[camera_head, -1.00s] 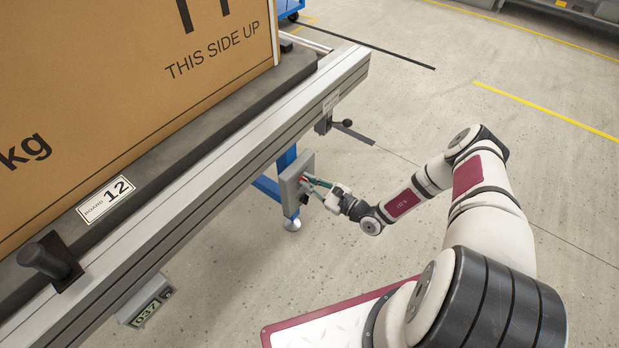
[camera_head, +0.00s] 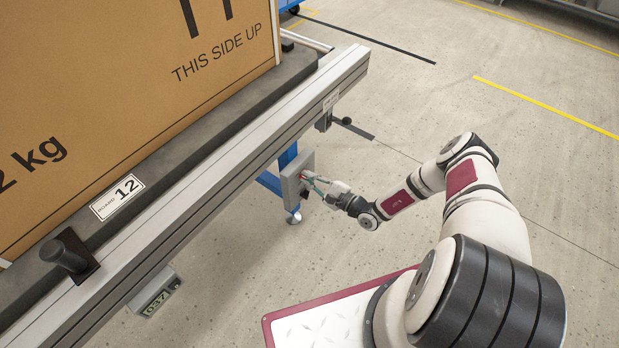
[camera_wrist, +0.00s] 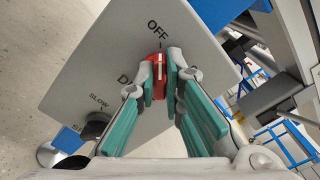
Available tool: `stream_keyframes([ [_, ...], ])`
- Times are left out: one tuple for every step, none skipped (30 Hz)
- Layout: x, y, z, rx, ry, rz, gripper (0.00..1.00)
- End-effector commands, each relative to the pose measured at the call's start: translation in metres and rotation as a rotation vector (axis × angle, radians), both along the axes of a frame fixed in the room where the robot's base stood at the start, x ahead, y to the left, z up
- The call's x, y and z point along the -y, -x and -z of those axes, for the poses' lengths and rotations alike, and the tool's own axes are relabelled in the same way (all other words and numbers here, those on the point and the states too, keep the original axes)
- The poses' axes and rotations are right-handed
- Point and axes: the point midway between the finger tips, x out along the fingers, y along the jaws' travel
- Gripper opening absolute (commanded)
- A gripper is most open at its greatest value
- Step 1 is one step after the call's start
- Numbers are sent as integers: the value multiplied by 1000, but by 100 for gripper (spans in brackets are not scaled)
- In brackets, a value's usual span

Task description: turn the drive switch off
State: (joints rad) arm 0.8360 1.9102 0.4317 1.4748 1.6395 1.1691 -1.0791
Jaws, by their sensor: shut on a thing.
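The drive switch (camera_wrist: 159,76) is a red knob on a grey control box (camera_wrist: 95,60) in the wrist view. A pale line on the knob runs toward the printed OFF label (camera_wrist: 155,26) above it. My gripper (camera_wrist: 161,72) is shut on the knob, with a teal-padded finger on each side. The fingers hide part of the knob and most of a word starting with D. In the head view, my gripper (camera_head: 308,180) meets the box (camera_head: 297,182) below the bench edge.
A black knob (camera_wrist: 95,126) labelled SLOW sits on the same box, lower left. A bench rail (camera_head: 220,160) runs above the box and carries a large carton (camera_head: 120,90). A small display unit (camera_head: 156,291) hangs under the rail. Floor to the right is clear.

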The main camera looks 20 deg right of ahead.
Motion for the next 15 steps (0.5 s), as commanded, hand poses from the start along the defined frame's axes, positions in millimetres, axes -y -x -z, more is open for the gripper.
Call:
stream_keyframes([
  [0,1,1,-1,3,-1,0],
  [0,1,2,-1,5,-2,0],
  [0,1,2,-1,5,-2,0],
  [0,1,2,-1,5,-2,0],
  [0,1,2,-1,5,-2,0],
  [0,1,2,-1,5,-2,0],
  [0,1,2,-1,5,-2,0],
  [0,1,2,-2,4,-2,0],
  [0,1,2,-2,4,-2,0],
  [0,2,2,-2,4,-2,11],
  [0,2,2,-2,4,-2,18],
  [0,1,2,-2,4,-2,27],
  [0,1,2,-2,4,-2,29],
  [0,1,1,-2,4,-2,29],
  [0,1,1,-1,3,-1,29],
])
